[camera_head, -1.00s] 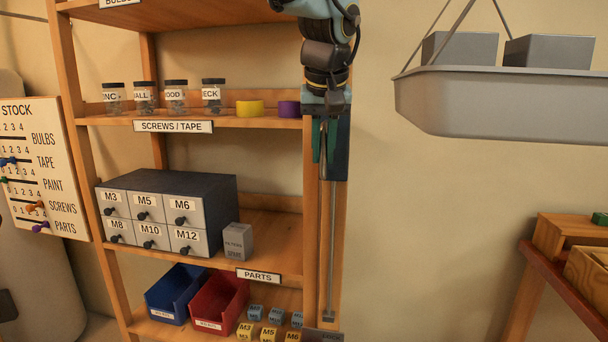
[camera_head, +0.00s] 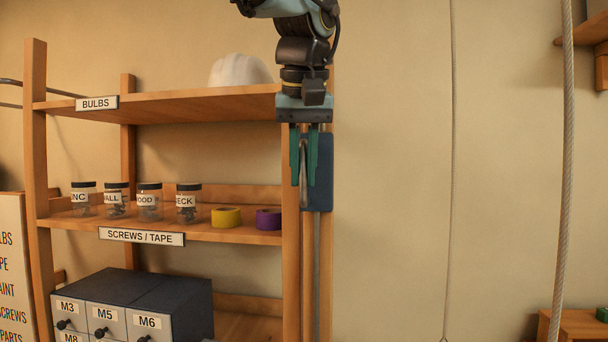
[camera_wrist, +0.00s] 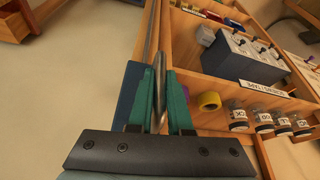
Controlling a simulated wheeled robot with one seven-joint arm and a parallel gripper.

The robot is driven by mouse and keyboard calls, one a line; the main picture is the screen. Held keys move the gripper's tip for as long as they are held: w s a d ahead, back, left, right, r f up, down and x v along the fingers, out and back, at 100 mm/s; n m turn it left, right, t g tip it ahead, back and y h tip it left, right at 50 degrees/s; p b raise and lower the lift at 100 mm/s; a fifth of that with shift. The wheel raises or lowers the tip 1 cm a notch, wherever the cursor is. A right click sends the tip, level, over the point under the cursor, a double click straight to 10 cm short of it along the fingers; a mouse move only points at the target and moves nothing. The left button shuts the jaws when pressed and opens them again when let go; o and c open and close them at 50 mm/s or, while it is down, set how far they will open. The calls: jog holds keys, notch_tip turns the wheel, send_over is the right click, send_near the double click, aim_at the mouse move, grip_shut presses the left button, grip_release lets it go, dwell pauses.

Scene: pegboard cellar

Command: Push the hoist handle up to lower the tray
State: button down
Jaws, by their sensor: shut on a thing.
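My gripper (camera_head: 303,182) hangs in front of the shelf's right post, with its green fingers pointing down. It is shut on the hoist handle (camera_head: 303,172), a slim metal piece beside a dark blue plate (camera_head: 321,175). A long vertical rail (camera_head: 309,285) runs below it. In the wrist view the handle (camera_wrist: 160,82) stands between the two green fingers of my gripper (camera_wrist: 161,95), with the blue plate (camera_wrist: 133,92) to the left. The handle is above the level of the screws and tape shelf. The tray is not in view now.
The wooden shelf unit (camera_head: 215,100) stands close on the left, with several jars (camera_head: 150,201), yellow tape (camera_head: 226,218), purple tape (camera_head: 268,219) and a drawer cabinet (camera_head: 140,305). A thin line (camera_head: 452,150) and a thick rope (camera_head: 563,170) hang at the right before bare wall.

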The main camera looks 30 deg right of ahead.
jog(key=shift+w+r, duration=0.1)
jog(key=shift+r, duration=0.2)
jog(key=c, duration=1.1)
grip_release()
jog(key=shift+c, duration=0.2)
jog(key=o, duration=0.3)
jog(key=shift+f, duration=0.15)
jog(key=b+v, duration=0.2)
jog(key=v, duration=0.9)
jog(key=shift+f, duration=0.1)
